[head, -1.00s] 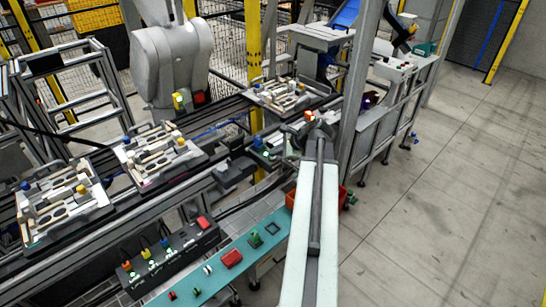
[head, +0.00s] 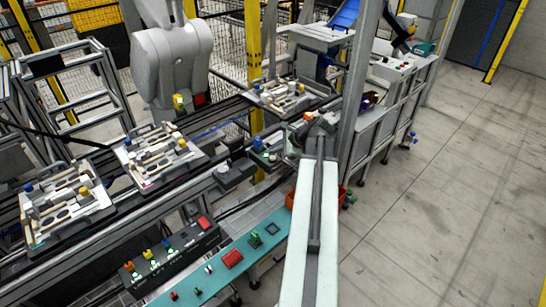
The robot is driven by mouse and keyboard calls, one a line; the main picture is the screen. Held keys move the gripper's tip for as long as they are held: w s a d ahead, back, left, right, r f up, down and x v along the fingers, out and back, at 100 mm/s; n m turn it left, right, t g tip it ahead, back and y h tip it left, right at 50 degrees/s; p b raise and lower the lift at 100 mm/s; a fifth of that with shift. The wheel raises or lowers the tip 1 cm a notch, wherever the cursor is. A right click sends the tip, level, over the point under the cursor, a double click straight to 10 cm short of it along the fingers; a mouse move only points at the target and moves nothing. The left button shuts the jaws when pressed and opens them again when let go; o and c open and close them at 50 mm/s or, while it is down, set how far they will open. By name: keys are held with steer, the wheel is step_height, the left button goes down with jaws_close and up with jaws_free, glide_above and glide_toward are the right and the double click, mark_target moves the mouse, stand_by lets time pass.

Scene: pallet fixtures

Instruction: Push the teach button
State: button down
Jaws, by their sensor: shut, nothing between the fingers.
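A black control box (head: 180,262) at lower left carries several coloured switches and a red button (head: 204,222). Beside it, a teal panel (head: 215,273) bears a large red button (head: 233,258), a green switch (head: 256,239) and smaller controls. A small box with blue and green controls (head: 262,152) stands on the line, left of my arm's end. My gripper (head: 318,127) is at the far end of my arm, right of that box and above the line. Its fingers are small and partly hidden; it looks shut and empty.
Pallet fixtures (head: 67,208) with light parts sit along the conveyor, left and centre. A grey upright post (head: 360,90) stands close to the right of my gripper. The floor at right is clear.

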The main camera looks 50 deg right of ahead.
mark_target(275, 158)
steer(key=shift+r+p, duration=2.6)
steer(key=shift+r, duration=0.05)
steer(key=shift+f, duration=0.15)
